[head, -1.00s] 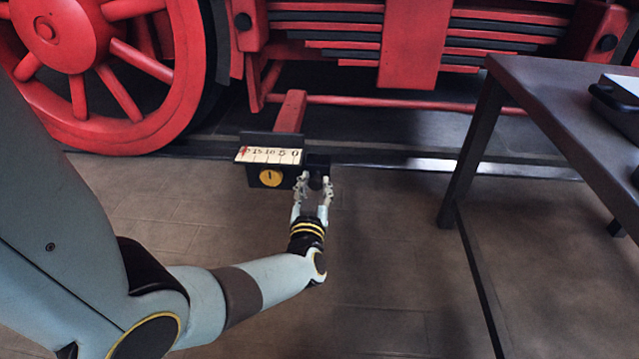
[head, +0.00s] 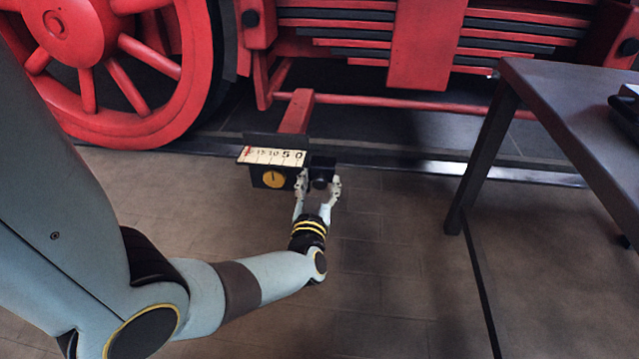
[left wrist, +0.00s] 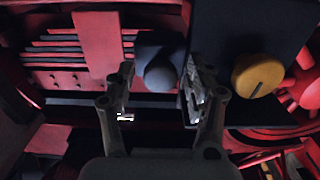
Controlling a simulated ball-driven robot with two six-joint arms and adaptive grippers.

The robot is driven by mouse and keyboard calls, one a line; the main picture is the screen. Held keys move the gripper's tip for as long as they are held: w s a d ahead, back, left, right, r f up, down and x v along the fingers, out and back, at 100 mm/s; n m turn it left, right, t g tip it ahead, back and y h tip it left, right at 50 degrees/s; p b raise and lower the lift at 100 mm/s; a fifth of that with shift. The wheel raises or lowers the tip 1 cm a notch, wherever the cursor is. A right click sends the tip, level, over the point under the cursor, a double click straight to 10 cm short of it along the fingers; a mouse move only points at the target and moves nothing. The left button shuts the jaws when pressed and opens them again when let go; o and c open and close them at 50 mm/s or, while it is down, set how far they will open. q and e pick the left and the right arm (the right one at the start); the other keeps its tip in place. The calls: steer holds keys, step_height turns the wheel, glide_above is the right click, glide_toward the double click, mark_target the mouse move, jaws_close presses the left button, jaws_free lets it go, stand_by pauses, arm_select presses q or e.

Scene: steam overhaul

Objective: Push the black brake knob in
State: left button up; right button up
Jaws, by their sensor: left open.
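The black brake knob (head: 320,181) is a round dark knob on a small black block, right of a box with a number scale. My left gripper (head: 318,190) is open, with its fingertips on either side of the knob in the head view. In the left wrist view, the knob (left wrist: 160,75) shows between the two open fingers (left wrist: 160,92), apart from both in the picture. I cannot tell whether anything touches it. My right gripper is not in view.
A yellow knob (head: 273,179) sits on the scale box (head: 262,154) just left of the black knob. It also shows in the left wrist view (left wrist: 257,75). A red spoked wheel (head: 75,40) stands behind at left. A dark table (head: 560,90) stands at right. The floor between is clear.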

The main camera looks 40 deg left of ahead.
arm_select(q)
steer(key=v, duration=0.7)
steer(key=shift+s+d, duration=0.2)
steer(key=shift+s, duration=0.1)
